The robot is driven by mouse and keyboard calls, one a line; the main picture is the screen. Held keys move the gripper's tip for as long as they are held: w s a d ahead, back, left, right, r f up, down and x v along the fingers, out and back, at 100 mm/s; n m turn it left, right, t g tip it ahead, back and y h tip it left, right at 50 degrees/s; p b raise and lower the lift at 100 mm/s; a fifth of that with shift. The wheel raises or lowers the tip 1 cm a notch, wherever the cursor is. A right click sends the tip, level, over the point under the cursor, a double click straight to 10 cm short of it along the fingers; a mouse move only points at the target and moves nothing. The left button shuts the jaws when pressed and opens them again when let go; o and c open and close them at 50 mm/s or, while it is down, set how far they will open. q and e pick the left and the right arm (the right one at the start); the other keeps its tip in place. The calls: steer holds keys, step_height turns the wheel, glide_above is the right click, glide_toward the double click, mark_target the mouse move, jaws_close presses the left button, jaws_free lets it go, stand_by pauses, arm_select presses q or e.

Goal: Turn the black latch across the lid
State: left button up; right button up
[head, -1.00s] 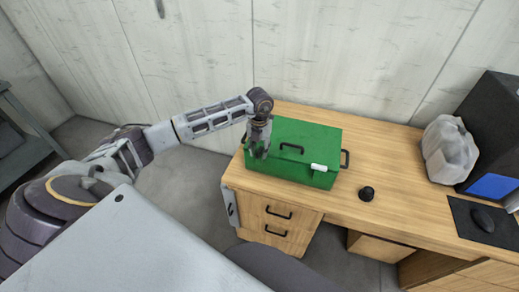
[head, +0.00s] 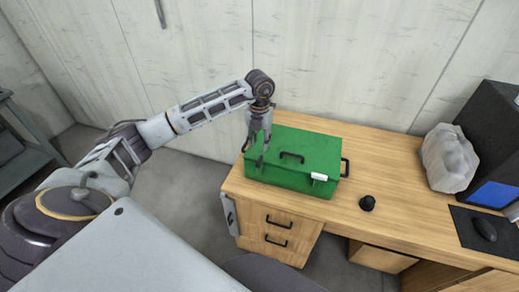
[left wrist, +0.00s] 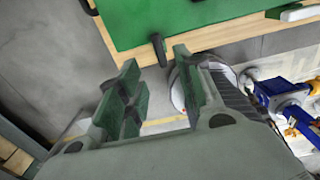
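A green toolbox (head: 310,150) stands on the wooden desk, its lid down. A black carry handle (head: 292,156) is on the lid, and a white latch (head: 319,177) sits at the right of its front edge. In the left wrist view the black latch (left wrist: 160,48) sticks out at the lid's front edge, just beyond the gap between my fingertips; I cannot tell if they touch it. My left gripper (head: 258,148) is open above the toolbox's left front part and partly hides that area in the head view; its parted fingers show in the left wrist view (left wrist: 155,75). My right gripper is out of view.
A small black knob-like object (head: 367,203) stands on the desk right of the toolbox. The desk between is bare.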

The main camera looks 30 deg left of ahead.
arm_select(q)
steer(key=shift+r, duration=1.4)
